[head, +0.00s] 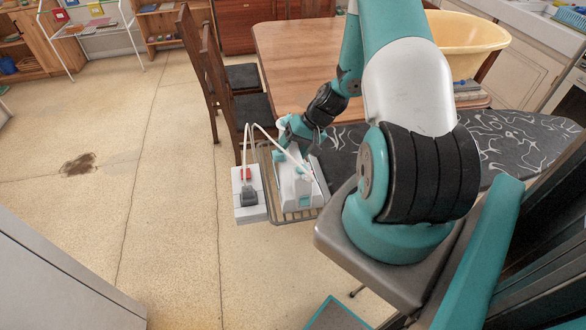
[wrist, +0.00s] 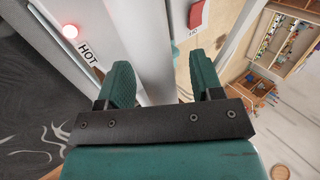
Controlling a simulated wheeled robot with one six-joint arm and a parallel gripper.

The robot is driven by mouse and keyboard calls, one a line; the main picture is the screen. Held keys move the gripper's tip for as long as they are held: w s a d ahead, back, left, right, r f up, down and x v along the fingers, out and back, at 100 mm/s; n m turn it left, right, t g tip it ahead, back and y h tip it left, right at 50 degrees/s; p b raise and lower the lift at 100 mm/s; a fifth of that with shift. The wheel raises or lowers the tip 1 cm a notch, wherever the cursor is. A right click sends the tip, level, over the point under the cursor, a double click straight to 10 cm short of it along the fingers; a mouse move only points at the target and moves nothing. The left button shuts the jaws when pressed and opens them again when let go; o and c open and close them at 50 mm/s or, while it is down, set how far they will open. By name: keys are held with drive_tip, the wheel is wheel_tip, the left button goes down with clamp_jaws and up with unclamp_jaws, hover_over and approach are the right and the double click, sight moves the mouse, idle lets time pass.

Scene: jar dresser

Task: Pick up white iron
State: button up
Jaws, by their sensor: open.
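The white iron (head: 296,195) sits on a slatted rest (head: 264,160) at the left end of the dark ironing board (head: 350,165). A white cord arches over it in the head view. My gripper (head: 284,156) is low at the iron's far side, partly blending with teal parts there. In the wrist view my gripper (wrist: 162,72) is open, its two teal fingers apart. A white surface with a red light and the word HOT (wrist: 88,52) lies left of the fingers. A white strip (wrist: 157,50) shows between them; I cannot tell whether it touches either finger.
A white socket box (head: 249,200) with a red switch and dark plug stands just left of the iron. A wooden table (head: 300,50) with dark chairs (head: 205,70) and a yellow basin (head: 470,45) is behind. The floor at left is open.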

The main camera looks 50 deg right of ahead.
clamp_jaws()
drive_tip(key=shift+w, duration=0.1)
idle(1.3)
